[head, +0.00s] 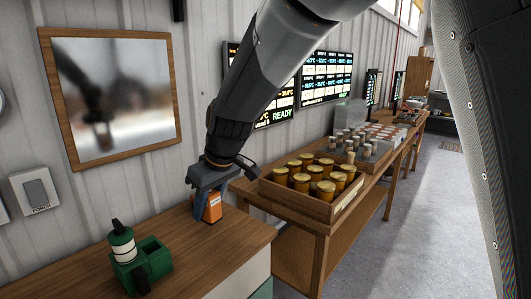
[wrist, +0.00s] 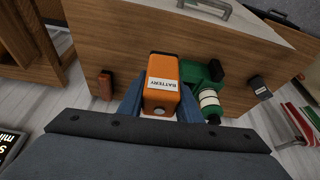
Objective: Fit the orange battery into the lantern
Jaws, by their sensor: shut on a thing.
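The orange battery (head: 213,209) is between the fingers of my gripper (head: 207,196), near the far right part of the wooden counter. In the wrist view the battery (wrist: 161,75), labelled BATTERY, sits between the two blue fingers (wrist: 160,103). My gripper is shut on it. I cannot tell whether its base touches the counter. The green lantern (head: 139,262) stands on the counter, nearer and to the left, apart from the battery. It has an open green box part and a pale cylinder with a black top. The lantern also shows in the wrist view (wrist: 210,97), right of the battery, partly hidden.
The wooden counter (head: 205,247) is clear between battery and lantern. A wooden tray (head: 290,200) of several amber jars stands on a bench to the right. A framed mirror (head: 112,95) and a switch (head: 36,192) are on the wall behind.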

